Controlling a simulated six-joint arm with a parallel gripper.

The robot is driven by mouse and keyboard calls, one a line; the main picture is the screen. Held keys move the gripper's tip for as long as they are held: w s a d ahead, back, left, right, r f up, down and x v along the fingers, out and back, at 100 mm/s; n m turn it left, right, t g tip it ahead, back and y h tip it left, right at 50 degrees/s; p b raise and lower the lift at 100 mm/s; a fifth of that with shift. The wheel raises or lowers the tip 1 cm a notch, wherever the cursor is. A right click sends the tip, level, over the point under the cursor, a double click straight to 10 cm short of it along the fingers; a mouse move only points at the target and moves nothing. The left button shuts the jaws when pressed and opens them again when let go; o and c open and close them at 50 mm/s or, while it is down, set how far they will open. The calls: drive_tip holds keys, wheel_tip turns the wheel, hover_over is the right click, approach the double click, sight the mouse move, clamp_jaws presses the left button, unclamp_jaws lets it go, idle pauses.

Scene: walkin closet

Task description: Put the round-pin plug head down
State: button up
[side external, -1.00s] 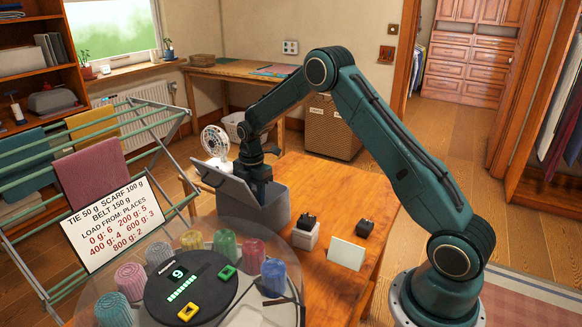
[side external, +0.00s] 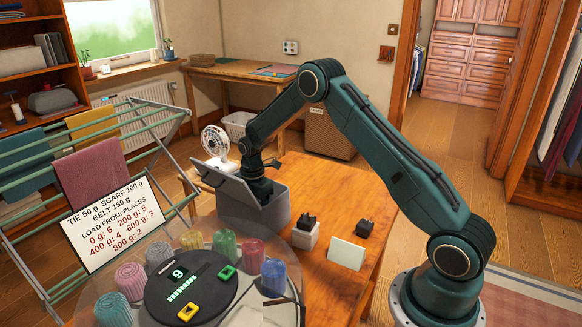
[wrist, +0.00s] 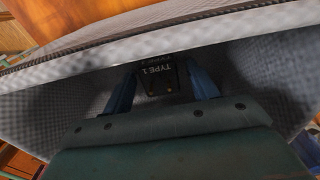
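My gripper (wrist: 163,78) is down inside the open grey box (side external: 262,215) on the wooden table. In the wrist view its blue fingers stand on either side of a dark plug head (wrist: 162,84), and seem to close on it. White lettering reading TYPE 1 and small brass-coloured dots show there. A second, dimmer TYPE 1 marking lies just beyond. In the side view the box wall and raised lid hide the fingertips and the plug head. I cannot tell whether the plug head touches the box floor.
A black plug head (side external: 309,219) sits on a white block (side external: 306,237), and another dark piece (side external: 365,228) lies right of it. A blank white card (side external: 346,252) stands in front. A round tray (side external: 225,245) with rolled cloths is at the front. A fan (side external: 215,141) stands behind the box.

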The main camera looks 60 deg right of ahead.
idle(0.3)
wheel_tip(320, 180, up, 11)
drive_tip(key=shift+r, duration=0.7)
idle(0.6)
drive_tip(key=s+a+r+m+t, duration=0.1)
drive_tip(key=s+a+r+m, duration=0.3)
drive_tip(key=s+r, duration=0.35)
drive_tip(key=s+a+r+m+t, duration=0.2)
drive_tip(key=s+a+r+m, duration=0.3)
drive_tip(key=r, duration=0.4)
drive_tip(key=s+a+m+t, duration=0.1)
drive_tip(key=s+m, duration=0.3)
drive_tip(key=s, duration=0.7)
drive_tip(key=s+a+m+t, duration=0.1)
drive_tip(key=s+a+m, duration=0.2)
drive_tip(key=s, duration=0.7)
drive_tip(key=shift+s+a+r+m+t, duration=0.3)
drive_tip(key=shift+s+a+m, duration=0.1)
drive_tip(key=shift+a, duration=0.1)
